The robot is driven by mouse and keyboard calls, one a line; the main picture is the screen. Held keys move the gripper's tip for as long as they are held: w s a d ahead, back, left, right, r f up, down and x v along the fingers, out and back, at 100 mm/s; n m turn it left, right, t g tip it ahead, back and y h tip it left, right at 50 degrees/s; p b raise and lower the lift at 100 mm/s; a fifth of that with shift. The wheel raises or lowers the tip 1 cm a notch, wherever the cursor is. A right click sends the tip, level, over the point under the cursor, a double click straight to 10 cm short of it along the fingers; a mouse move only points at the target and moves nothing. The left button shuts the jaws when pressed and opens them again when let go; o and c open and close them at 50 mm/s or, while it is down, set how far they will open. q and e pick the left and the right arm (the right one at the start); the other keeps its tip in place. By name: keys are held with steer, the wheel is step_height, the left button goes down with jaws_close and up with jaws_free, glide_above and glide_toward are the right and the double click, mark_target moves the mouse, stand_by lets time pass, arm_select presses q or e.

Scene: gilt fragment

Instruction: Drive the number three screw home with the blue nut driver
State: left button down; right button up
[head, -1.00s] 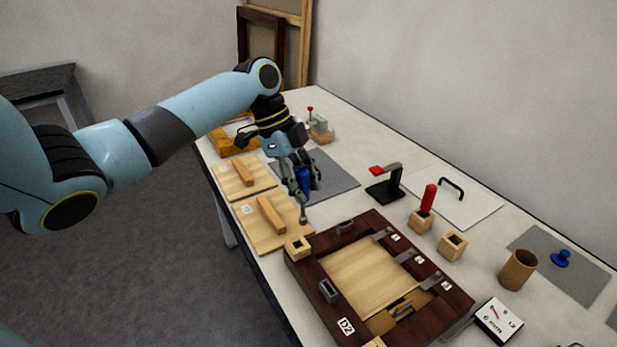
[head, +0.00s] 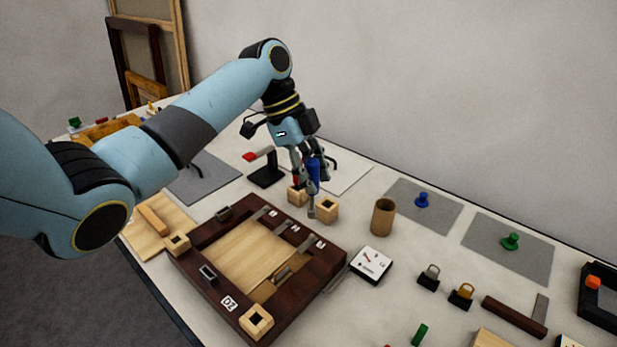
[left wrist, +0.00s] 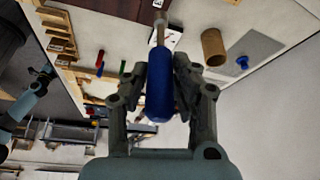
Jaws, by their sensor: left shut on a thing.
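My left gripper (head: 308,172) is shut on the blue nut driver (head: 314,174), which hangs upright with its shaft down. In the left wrist view the blue handle (left wrist: 160,88) sits between the fingers and its shaft points away from the gripper. The dark wooden frame (head: 223,296), labelled D2, lies in front of it on the table. Metal clips with small white number tags (head: 320,244) line the frame's far right side; the digits and any screws are too small to make out. The driver's tip is behind this side, near two wooden blocks.
A hollow wooden block (head: 327,208) stands close to the driver's tip. A brown cup (head: 382,218) and a white dial box (head: 371,264) stand to the right. Blue (head: 422,200) and green (head: 511,241) knobs rest on grey mats. Bare table lies between them.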

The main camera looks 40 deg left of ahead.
mark_target(312, 209)
arm_select(q)
steer(key=shift+f+b, duration=1.05)
steer(key=shift+f, duration=1.8)
steer(key=shift+f+b, duration=0.15)
steer(key=shift+b, duration=0.2)
